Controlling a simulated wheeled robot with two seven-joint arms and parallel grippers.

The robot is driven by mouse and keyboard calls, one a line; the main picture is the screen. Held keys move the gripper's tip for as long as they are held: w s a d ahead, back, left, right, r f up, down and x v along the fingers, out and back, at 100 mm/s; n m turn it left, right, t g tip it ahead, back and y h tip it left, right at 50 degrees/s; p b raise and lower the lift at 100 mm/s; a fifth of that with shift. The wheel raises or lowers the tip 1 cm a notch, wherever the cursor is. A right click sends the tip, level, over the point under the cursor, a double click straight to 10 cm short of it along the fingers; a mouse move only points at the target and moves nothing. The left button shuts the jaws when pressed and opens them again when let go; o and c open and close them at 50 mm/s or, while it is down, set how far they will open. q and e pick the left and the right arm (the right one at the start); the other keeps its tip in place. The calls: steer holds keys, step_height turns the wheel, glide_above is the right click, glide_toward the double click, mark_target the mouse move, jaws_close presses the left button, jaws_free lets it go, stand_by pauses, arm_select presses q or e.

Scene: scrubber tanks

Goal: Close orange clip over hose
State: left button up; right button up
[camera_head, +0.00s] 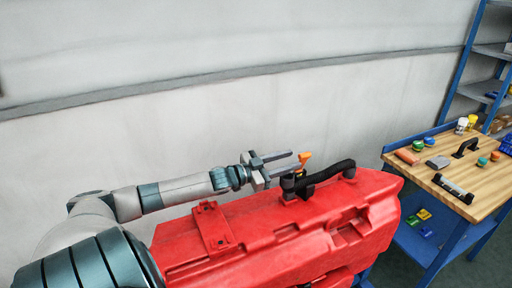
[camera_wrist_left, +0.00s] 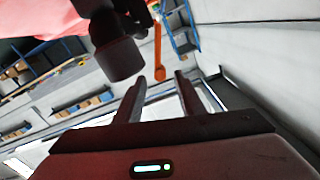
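The red scrubber tank (camera_head: 270,235) fills the lower middle of the head view. A black hose (camera_head: 328,171) arches along its top near the right end. The orange clip (camera_head: 304,160) stands raised beside the hose's left end. My left gripper (camera_head: 298,160) reaches in from the left, its fingertips close to the clip. In the left wrist view, the fingers (camera_wrist_left: 160,78) are apart with an empty gap. The orange clip (camera_wrist_left: 158,50) appears as a narrow bar beyond the gap, and the black hose fitting (camera_wrist_left: 116,48) is left of it. Contact with the clip cannot be told. My right gripper is not in view.
A wooden-topped workbench (camera_head: 418,180) with tools and small jars stands to the right. Blue shelving (camera_head: 468,60) rises behind it.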

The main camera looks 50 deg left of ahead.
arm_select(q)
steer(key=b+v, duration=0.1)
steer(key=v, duration=1)
steer(key=shift+s+b, duration=0.3)
steer(key=shift+b, duration=0.1)
steer(key=shift+w+a, duration=0.1)
steer(key=shift+a, duration=0.1)
steer(key=c, duration=0.9)
steer(key=w+a+n+y, duration=0.1)
steer(key=a+n, duration=0.1)
steer(key=a, duration=0.1)
steer(key=w+a+f+n+y+b, duration=0.1)
steer(key=a+n+y, duration=0.1)
steer(key=a, duration=0.1)
steer(key=w+a+n+y, duration=0.1)
steer(key=a+n+y, duration=0.1)
steer(key=a, duration=0.1)
steer(key=shift+w+a+f+n, duration=0.1)
steer(key=shift+w+f+n, duration=0.15)
steer(key=shift+w+n, duration=0.1)
jaws_close()
steer(key=w+a+f+n+g+b, duration=0.2)
steer(key=a+f+n+g, duration=0.1)
steer(key=a+n, duration=0.25)
steer(key=w+d+r+n+h+b, duration=0.2)
steer(key=d+r+n+h, duration=0.1)
steer(key=d+r+h, duration=0.4)
steer(key=shift+d+n+t+h, duration=0.25)
steer(key=shift+n+t+h, duration=0.05)
steer(key=shift+h, duration=0.5)
